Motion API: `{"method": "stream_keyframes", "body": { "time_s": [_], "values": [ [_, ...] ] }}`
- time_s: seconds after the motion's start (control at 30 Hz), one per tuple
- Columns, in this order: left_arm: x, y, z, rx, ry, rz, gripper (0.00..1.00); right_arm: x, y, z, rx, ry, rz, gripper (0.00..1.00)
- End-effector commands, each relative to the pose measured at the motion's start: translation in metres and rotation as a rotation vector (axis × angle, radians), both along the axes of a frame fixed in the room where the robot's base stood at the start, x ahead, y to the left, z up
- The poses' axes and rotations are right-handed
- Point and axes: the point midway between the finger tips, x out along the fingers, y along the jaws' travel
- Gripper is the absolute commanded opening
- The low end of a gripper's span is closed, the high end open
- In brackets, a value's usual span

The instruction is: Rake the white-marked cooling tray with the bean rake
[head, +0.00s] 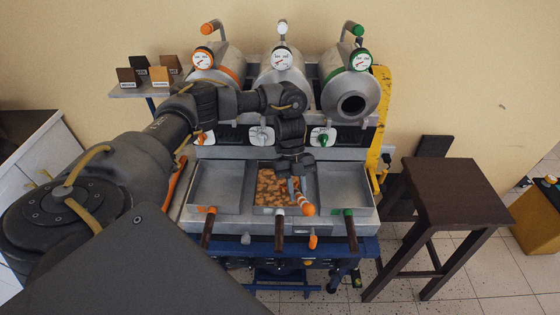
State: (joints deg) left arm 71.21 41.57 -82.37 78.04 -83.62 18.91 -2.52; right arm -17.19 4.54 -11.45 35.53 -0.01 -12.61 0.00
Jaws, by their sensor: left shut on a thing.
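The white-marked cooling tray (257,206) is the middle of three trays and holds brown beans (273,186). My left arm reaches over from the left. Its gripper (293,172) points down over the right part of this tray and is shut on the bean rake (301,198), whose visible end is striped orange and white. The rest of the rake is hidden by the gripper, so I cannot tell whether its head touches the beans. My right gripper is not in view.
An empty orange-marked tray (218,187) lies left and an empty green-marked tray (343,187) right. Dark handles, including a white-marked one (279,230), stick out in front. Three roaster drums stand behind. A dark stool (455,192) stands at the right.

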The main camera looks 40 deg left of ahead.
Motion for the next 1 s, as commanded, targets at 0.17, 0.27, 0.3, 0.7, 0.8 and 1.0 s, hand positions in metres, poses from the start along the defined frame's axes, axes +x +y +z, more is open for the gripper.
{"method": "stream_keyframes", "body": {
  "time_s": [0.17, 0.27, 0.3, 0.7, 0.8, 1.0],
  "values": [
    [-0.011, 0.006, 0.003, 0.001, 0.002, 0.0, 0.0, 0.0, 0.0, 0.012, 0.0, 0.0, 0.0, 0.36],
    [-0.022, 0.012, 0.004, 0.0, 0.003, 0.0, 0.0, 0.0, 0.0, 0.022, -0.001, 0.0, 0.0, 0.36],
    [-0.027, 0.014, 0.005, -0.001, 0.002, 0.0, 0.0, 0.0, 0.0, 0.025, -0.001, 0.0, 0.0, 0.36],
    [-0.05, 0.026, 0.0, -0.001, -0.001, 0.001, 0.0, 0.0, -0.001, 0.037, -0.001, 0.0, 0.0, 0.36],
    [-0.05, 0.026, 0.0, -0.001, -0.001, 0.001, 0.0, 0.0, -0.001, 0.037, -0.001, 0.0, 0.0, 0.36],
    [-0.048, 0.024, -0.001, -0.001, -0.001, 0.0, 0.0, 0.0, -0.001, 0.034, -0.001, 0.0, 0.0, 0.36]
  ]
}}
